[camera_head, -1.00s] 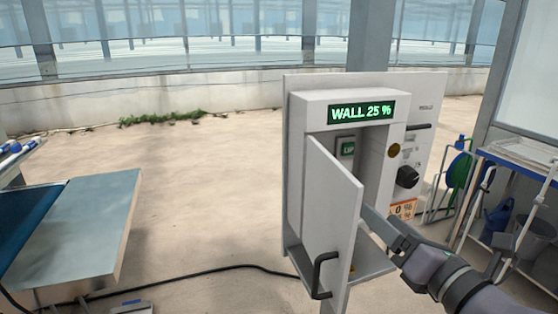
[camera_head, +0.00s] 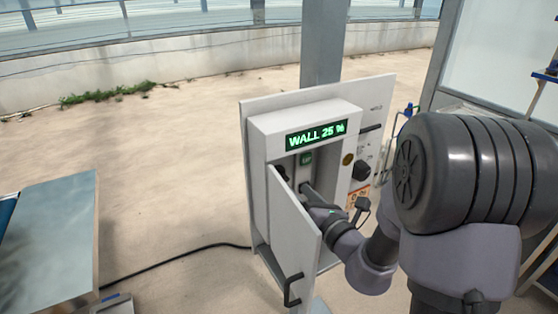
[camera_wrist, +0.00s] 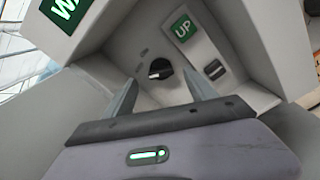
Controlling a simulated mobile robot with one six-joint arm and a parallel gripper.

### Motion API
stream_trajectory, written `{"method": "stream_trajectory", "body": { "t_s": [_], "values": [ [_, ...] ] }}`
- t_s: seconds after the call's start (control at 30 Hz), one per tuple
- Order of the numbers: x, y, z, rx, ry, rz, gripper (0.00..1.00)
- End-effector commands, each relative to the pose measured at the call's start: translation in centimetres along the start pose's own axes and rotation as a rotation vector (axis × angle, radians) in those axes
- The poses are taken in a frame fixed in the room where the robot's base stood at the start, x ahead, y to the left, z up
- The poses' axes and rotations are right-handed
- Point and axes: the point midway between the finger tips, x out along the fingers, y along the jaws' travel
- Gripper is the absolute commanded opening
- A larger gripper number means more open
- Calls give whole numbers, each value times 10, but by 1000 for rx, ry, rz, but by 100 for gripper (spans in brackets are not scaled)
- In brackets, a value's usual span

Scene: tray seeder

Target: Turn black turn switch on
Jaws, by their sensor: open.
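The black turn switch (camera_wrist: 160,69) is a round knob on the back wall inside the grey box in the wrist view. My gripper (camera_wrist: 159,92) is open, with one finger on each side of the view below the knob. Its tips appear short of the knob, with nothing between them. In the head view my gripper (camera_head: 305,187) reaches into the open box (camera_head: 262,140), and the inside knob is hard to make out there.
The box door (camera_head: 292,235) stands open to the left of my arm, with a black handle (camera_head: 292,290). A green "UP" label (camera_wrist: 183,28) and a small black switch (camera_wrist: 214,69) are right of the knob. Another black knob (camera_head: 361,170) sits on the outer panel.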

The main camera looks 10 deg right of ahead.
Motion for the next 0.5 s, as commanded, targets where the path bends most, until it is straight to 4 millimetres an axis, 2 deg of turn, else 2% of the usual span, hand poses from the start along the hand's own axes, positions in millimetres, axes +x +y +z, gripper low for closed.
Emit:
{"method": "stream_trajectory", "body": {
  "t_s": [0.1,0.2,0.33,0.5],
  "values": [
    [27,-1,-4,-1,1,3,65],
    [43,-2,-4,0,2,2,65],
    [55,-2,-4,-1,1,1,65],
    [60,-2,-3,2,1,0,65]
  ]
}}
